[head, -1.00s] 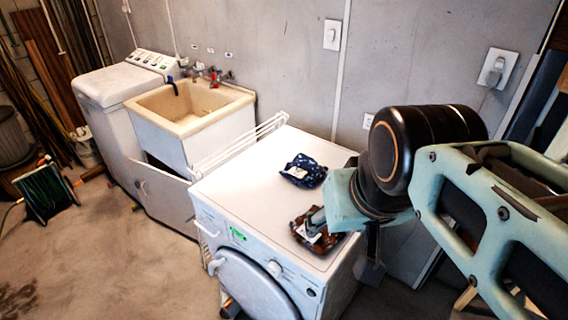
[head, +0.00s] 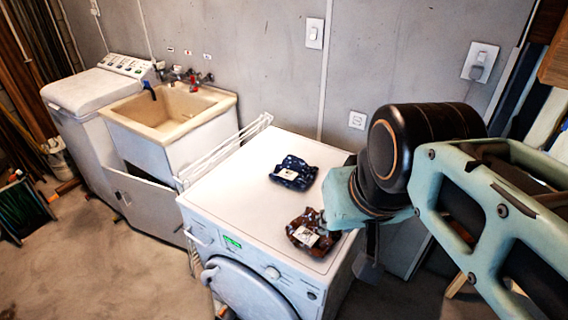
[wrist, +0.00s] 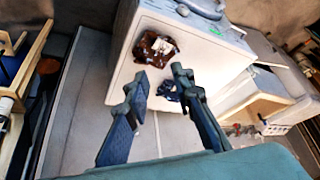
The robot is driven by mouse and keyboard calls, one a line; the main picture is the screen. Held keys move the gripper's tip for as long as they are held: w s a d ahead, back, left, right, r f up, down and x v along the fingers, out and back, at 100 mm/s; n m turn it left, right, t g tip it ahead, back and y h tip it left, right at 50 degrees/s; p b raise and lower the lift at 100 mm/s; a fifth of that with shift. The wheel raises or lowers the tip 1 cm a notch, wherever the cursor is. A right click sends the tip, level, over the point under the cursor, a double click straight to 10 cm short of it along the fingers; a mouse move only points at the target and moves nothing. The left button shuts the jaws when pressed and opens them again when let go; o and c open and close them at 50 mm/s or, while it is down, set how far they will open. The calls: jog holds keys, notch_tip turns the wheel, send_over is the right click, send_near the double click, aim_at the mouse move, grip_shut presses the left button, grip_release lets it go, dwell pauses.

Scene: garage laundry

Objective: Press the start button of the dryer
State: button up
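The dryer (head: 235,190) is a white front-loader in the middle of the head view, with a round door (head: 243,293) on its front. Its front panel has a green display (head: 232,242), a knob (head: 272,272) and a small dark round button (head: 312,295) at the right end. Labels are too small to read. In the wrist view the dryer (wrist: 225,58) appears inverted, its panel near the top edge. My gripper (wrist: 160,76) is open and empty, its two fingers apart. In the head view it is mostly hidden behind my arm, near the dryer's right side.
A white rack (head: 222,152) stands between dryer and sink (head: 172,110). A washing machine (head: 98,85) is farther left. Floor (head: 110,265) in front is open.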

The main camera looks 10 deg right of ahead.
grip_shut()
dwell(1.1)
